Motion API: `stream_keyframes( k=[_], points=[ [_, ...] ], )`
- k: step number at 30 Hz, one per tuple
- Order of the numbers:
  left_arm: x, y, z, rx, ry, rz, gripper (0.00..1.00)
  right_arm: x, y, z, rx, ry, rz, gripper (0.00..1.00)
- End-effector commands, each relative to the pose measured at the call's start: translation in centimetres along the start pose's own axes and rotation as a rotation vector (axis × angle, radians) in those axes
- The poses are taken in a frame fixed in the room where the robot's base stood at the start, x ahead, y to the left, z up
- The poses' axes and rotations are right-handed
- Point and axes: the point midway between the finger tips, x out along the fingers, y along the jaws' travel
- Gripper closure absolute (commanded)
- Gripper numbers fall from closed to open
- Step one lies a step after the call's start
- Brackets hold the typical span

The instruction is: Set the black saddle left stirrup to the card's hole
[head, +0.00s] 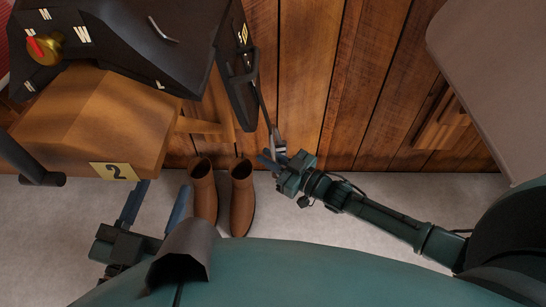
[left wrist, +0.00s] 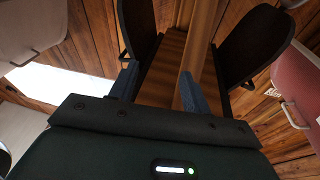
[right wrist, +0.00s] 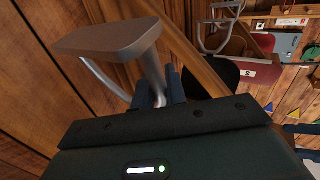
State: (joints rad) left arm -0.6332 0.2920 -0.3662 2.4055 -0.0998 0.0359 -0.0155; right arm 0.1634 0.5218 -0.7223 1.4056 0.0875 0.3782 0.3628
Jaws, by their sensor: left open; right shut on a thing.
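The black saddle (head: 130,35) sits on a wooden rack (head: 100,120) at the upper left of the head view. Its near flap (head: 238,90) hangs at the right, with a thin strap (head: 262,105) running down to the stirrup. My right gripper (head: 273,160) is shut on the metal stirrup, whose flat tread (right wrist: 108,40) shows large in the right wrist view. My left gripper (head: 153,205) is open and empty, below the rack's numbered end. The left wrist view shows the rack's underside between its fingers (left wrist: 158,88). I cannot make out a card or the strap's holes.
A yellow plate marked 2 (head: 115,171) is on the rack. Two brown boots (head: 241,195) stand on the pale floor between my grippers. A plank wall (head: 310,80) is behind my right gripper. A pale rounded panel (head: 490,70) fills the upper right.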

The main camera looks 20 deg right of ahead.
Motion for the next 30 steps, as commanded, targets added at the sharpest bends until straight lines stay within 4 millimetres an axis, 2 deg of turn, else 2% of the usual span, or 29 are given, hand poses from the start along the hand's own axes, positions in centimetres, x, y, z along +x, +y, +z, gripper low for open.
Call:
stream_keyframes(
  k=[1,3,14,15,21,30],
  points=[
    [0.04,-0.17,-0.57,0.013,-0.009,-0.003,0.52,0.30,-0.27,-1.52,-0.003,0.011,-0.006,1.00],
    [-0.04,-0.25,-0.47,0.030,-0.015,-0.005,0.52,0.40,-0.30,-1.88,-0.003,0.011,-0.006,1.00],
    [-0.15,-0.31,-0.11,0.044,-0.017,-0.007,0.52,0.46,-0.26,-1.79,-0.005,0.010,-0.004,1.00],
    [-0.15,-0.31,-0.12,0.044,-0.017,-0.007,0.52,0.46,-0.25,-1.78,-0.005,0.010,-0.004,0.85],
    [-0.14,-0.32,-0.12,0.043,-0.017,-0.007,0.52,0.40,-0.16,-1.69,-0.003,0.007,-0.002,0.69],
    [-0.10,-0.35,-0.31,0.045,-0.016,-0.007,0.52,0.05,-0.08,-1.63,-0.001,0.004,-0.001,0.68]
  ],
)
